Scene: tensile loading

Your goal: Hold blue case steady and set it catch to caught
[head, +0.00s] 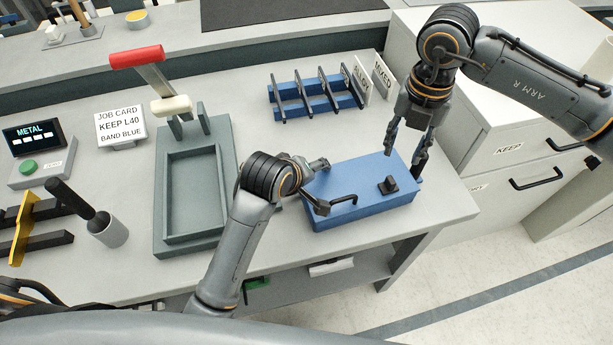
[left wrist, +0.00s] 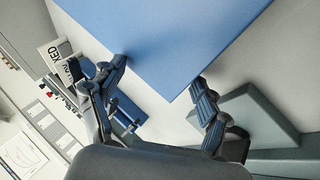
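Whether the catch is caught, I cannot tell. My left gripper (head: 322,185) is at the case's left end, its fingers apart. In the left wrist view the blue case (left wrist: 170,35) shows beyond the spread fingers of my left gripper (left wrist: 158,77); contact is unclear. My right gripper (head: 406,150) points down at the case's right end, near the catch, fingers apart and empty.
A grey press frame (head: 160,205) with a red-handled lever (head: 137,56) stands left of my left arm. A blue rack (head: 315,95) with ALLOY and MIXED cards stands behind the case. The bench's right edge is close to the case; drawers (head: 510,165) stand beyond.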

